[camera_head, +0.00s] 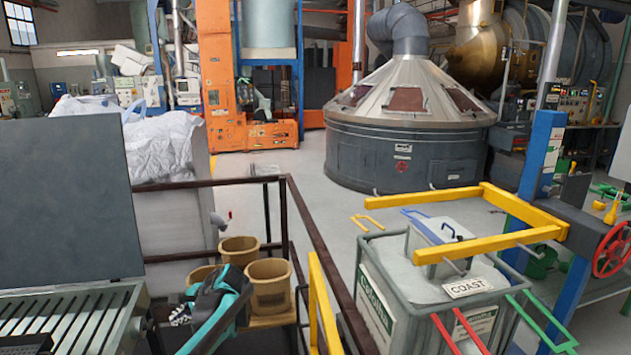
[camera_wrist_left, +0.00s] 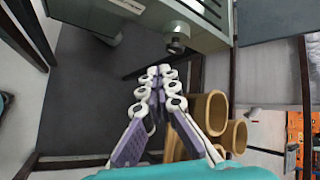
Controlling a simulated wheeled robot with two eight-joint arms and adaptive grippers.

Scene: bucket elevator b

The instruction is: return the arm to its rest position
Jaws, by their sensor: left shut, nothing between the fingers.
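My left gripper (camera_head: 178,316) shows in the head view at the lower left, on my teal and black arm. It is beside the tan buckets and to their left. In the left wrist view my left gripper (camera_wrist_left: 159,74) has its white and purple fingers together at the tips, with nothing between them. The buckets lie just right of the fingers there, and I cannot tell whether they touch. My right gripper is in neither view.
Tan buckets (camera_head: 269,287) stand on a small ledge by a dark railing (camera_head: 318,245). A slatted grey machine (camera_head: 70,318) is at the left. A grey bin (camera_head: 400,300) with yellow bars (camera_head: 495,243) stands at the right. Open floor lies behind the railing.

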